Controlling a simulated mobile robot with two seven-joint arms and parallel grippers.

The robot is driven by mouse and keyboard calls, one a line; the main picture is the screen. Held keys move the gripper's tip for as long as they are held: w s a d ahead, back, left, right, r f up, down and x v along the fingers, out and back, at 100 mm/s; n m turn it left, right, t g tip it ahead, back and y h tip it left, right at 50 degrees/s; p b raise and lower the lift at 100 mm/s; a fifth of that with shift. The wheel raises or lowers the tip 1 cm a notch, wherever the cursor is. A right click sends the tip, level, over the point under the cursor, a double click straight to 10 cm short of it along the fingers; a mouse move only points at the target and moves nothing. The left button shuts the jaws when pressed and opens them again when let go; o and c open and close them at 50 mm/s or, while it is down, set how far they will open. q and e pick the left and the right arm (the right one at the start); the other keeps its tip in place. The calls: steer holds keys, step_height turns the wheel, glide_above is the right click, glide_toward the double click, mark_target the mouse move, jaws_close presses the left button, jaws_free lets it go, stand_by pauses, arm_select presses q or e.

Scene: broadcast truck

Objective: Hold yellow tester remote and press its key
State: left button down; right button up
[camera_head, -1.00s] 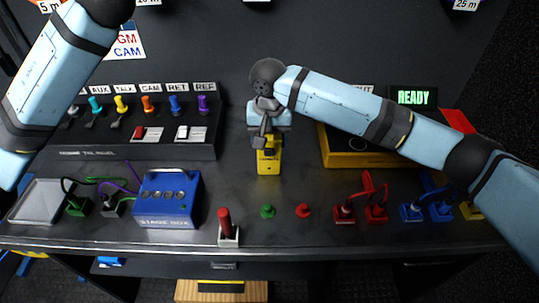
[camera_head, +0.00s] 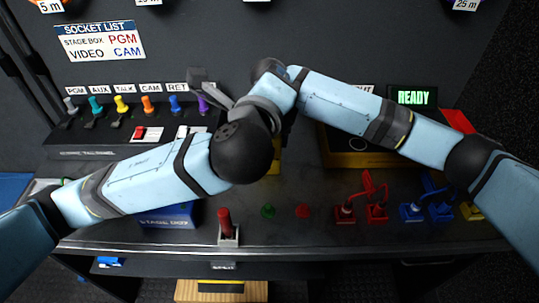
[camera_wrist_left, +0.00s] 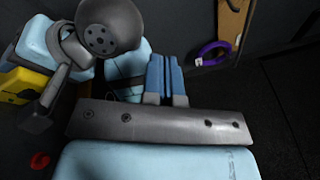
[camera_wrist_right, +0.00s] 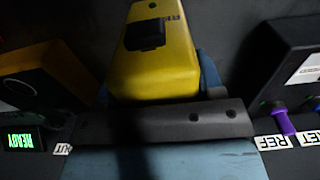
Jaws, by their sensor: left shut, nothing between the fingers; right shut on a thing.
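The yellow tester remote (camera_wrist_right: 158,68) is held between the blue fingers of my right gripper (camera_wrist_right: 155,82). Its black key (camera_wrist_right: 146,34) faces the right wrist camera, with nothing touching it in that view. In the head view only a yellow sliver of the remote (camera_head: 275,160) shows behind my left wrist. My left gripper (camera_wrist_left: 167,76) is shut and empty, its two blue fingers together. In the left wrist view my right arm's wrist stands to the left of these fingers, and they point past it. In the head view the left fingertips cannot be made out.
The talkback panel (camera_head: 75,150) with coloured switches is behind my left arm. The blue stage box (camera_head: 168,217) is partly hidden under that arm. A red-handled lever (camera_head: 225,222), green and red buttons and red and blue plugs line the front edge. A yellow case (camera_head: 345,158) stands right.

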arm_select(q)
steer(key=s+a+f+m+g+y, duration=0.1)
steer(key=s+f+m+g+y, duration=0.4)
steer(key=s+f+m, duration=0.3)
steer(key=s+f, duration=0.4)
steer(key=f, duration=0.2)
steer(key=shift+s, duration=0.1)
steer(key=r+x, duration=0.1)
steer(key=x, duration=1.2)
steer(key=shift+w, duration=0.6)
